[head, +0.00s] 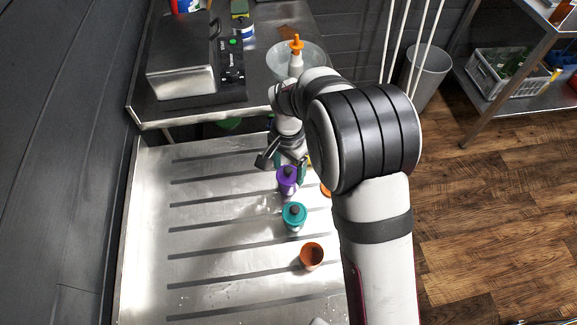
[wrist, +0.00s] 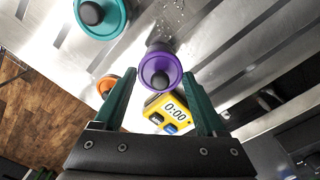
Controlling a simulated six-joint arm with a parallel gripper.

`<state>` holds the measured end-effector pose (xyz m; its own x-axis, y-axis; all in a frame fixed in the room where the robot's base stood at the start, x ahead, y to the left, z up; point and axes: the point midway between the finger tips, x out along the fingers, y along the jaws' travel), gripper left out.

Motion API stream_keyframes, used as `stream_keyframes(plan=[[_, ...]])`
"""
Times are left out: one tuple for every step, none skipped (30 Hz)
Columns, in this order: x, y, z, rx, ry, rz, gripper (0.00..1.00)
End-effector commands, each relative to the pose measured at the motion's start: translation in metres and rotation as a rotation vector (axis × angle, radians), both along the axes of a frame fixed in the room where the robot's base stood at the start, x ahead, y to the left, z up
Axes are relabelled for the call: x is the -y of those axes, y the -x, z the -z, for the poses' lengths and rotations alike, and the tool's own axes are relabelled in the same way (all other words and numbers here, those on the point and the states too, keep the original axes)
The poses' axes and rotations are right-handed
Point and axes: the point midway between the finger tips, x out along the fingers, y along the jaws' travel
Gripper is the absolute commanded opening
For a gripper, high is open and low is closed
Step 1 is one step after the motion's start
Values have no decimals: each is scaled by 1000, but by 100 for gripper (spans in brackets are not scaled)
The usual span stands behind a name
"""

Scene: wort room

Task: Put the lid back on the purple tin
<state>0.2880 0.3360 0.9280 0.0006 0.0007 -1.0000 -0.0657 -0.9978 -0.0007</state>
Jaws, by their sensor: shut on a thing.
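The purple tin (head: 287,188) stands upright on the ribbed metal drainer, below my gripper (head: 289,170). Its purple lid (wrist: 147,74), with a black knob, is at the tin's top, and the tin's body (wrist: 157,49) shows beyond it in the wrist view. My gripper's green fingers (wrist: 159,75) are shut on the lid, one on each side. Lid and tin look in line. I cannot tell whether the lid is fully seated, since the seam is hidden.
A teal lidded tin (head: 294,217) and an orange-brown cup (head: 312,257) stand nearer on the drainer (head: 215,215). A yellow timer (wrist: 167,112) and another orange thing (wrist: 106,85) are close to the purple tin. The drainer's left side is clear.

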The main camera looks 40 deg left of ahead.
Motion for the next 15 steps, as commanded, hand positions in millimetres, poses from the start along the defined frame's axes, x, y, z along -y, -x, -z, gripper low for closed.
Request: stream_keyframes(plan=[[0,0,0,0,0,0,21],[0,0,0,0,0,0,21],[0,0,0,0,0,0,21],[0,0,0,0,0,0,21],[0,0,0,0,0,0,21],[0,0,0,0,0,0,21],[0,0,0,0,0,0,21],[0,0,0,0,0,0,21],[0,0,0,0,0,0,77],[0,0,0,0,0,0,82],[0,0,0,0,0,0,88],[0,0,0,0,0,0,95],[0,0,0,0,0,0,100],[0,0,0,0,0,0,100],[0,0,0,0,0,0,100]])
